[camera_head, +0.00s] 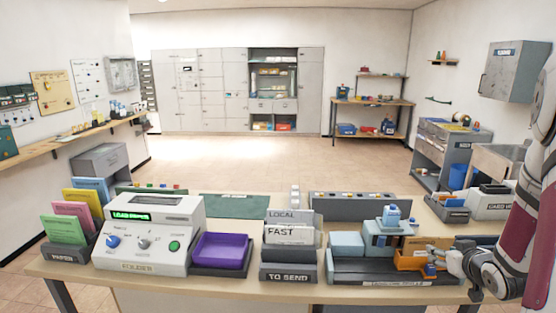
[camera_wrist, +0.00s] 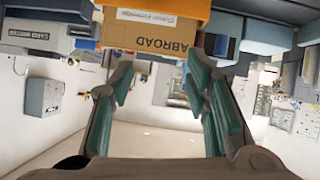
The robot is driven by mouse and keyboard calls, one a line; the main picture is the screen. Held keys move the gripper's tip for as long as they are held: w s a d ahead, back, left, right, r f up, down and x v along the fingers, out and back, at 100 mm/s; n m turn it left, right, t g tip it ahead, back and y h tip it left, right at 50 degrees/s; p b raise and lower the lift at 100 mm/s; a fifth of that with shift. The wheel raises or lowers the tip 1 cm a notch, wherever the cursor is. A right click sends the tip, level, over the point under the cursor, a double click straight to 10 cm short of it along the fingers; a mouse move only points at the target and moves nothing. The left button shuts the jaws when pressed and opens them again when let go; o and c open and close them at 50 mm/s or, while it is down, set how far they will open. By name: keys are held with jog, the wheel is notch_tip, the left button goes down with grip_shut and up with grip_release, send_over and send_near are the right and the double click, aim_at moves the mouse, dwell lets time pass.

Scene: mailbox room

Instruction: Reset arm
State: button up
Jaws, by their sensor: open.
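My gripper (camera_head: 446,264) is at the right end of the front table, beside an orange tray (camera_head: 412,264). In the wrist view, my gripper (camera_wrist: 163,80) has its two teal-padded fingers spread apart with nothing held between them. A brown cardboard piece marked ABROAD (camera_wrist: 150,38) lies beyond the fingertips, against the orange tray (camera_wrist: 176,10). The wrist picture looks upside down. My arm reaches in from the right edge of the head view.
The front table holds a folder machine (camera_head: 148,240), a purple tray (camera_head: 220,250), a TO SEND rack (camera_head: 290,255) and a dark tray (camera_head: 345,270) with light-blue blocks. Open floor (camera_head: 240,165) lies behind the table.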

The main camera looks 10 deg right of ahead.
jog(key=s+a+r+g, duration=0.2)
jog(key=a+r+g, duration=0.1)
jog(key=a+r, duration=1.5)
jog(key=s+a+r+n+g+y, duration=0.1)
jog(key=s+a+y, duration=0.1)
jog(key=s+a, duration=0.7)
jog(key=s+a+r+n+g+y, duration=0.1)
jog(key=s+a+y, duration=0.1)
jog(key=s+a, duration=0.7)
jog(key=shift+s+a+r+g, duration=0.2)
jog(key=shift+a+r+g, duration=0.15)
jog(key=shift+a, duration=0.3)
